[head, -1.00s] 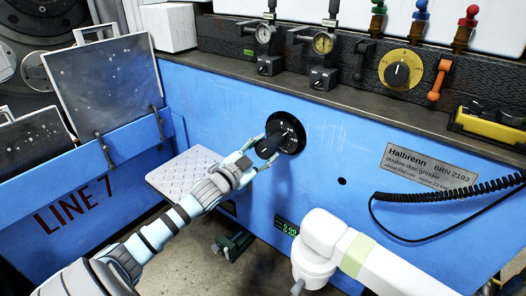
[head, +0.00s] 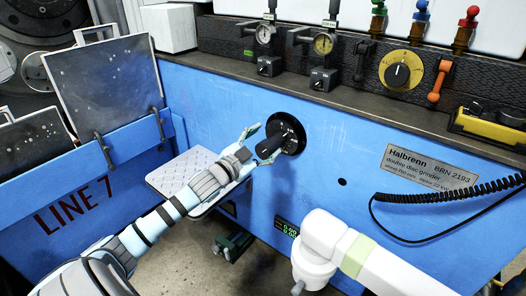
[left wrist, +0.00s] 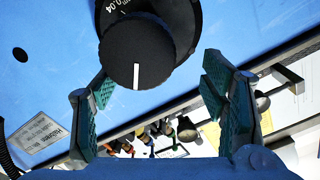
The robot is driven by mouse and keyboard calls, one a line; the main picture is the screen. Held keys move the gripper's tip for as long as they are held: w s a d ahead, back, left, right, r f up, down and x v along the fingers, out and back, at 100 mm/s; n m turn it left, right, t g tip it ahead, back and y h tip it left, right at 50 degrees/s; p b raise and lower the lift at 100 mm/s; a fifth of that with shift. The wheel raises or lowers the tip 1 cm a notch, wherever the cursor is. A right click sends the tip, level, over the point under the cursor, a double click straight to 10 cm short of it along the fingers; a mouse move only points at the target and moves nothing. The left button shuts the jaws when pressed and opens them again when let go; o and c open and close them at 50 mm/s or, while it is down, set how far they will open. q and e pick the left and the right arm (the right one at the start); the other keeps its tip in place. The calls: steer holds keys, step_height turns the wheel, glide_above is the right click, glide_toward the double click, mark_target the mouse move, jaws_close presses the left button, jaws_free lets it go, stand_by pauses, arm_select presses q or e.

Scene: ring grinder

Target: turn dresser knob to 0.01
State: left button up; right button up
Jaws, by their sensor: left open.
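The dresser knob (head: 270,148) is a black knob on a round black dial (head: 291,128) set in the blue machine front. In the left wrist view the knob (left wrist: 135,52) shows a white pointer line toward the bottom of the picture. A "0.04" mark shows rotated on the dial (left wrist: 172,20); the other marks are not readable. My left gripper (head: 252,148) is open and empty just in front of the knob, apart from it. In the left wrist view its green-padded fingers (left wrist: 157,78) stand on either side below the knob. My right gripper is not in view.
A yellow dial (head: 401,70) and levers line the ledge above. A tread plate (head: 181,172) juts out at left. A coiled black cable (head: 450,192) hangs at right.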

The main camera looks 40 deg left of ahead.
arm_select(q)
step_height(320, 180, up, 7)
steer(key=shift+r, duration=0.1)
stand_by(0.5)
